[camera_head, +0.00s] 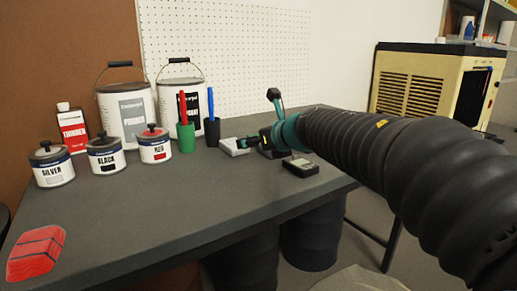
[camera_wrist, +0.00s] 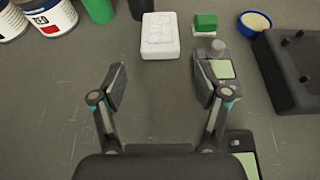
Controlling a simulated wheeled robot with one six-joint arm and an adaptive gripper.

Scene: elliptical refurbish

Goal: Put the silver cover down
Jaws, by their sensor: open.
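The silver can (camera_head: 53,171) stands upright at the left of the workbench in the head view. The silver cover (camera_head: 47,152), with a dark knob on top, sits on this can's mouth; I cannot tell how firmly. My gripper (camera_wrist: 160,84) is open and empty in the wrist view, its two fingers spread above bare bench top. In the head view it is near the bench's right end, far to the right of the silver can and partly hidden by my arm. The silver can and its cover are not in the wrist view.
The black can (camera_head: 105,158) and red can (camera_head: 155,148) stand right of the silver can. Behind are thinner (camera_head: 73,132) and large pails. A white block (camera_wrist: 160,38) lies ahead of my gripper. A red block (camera_head: 36,252) lies front left; the bench's middle is clear.

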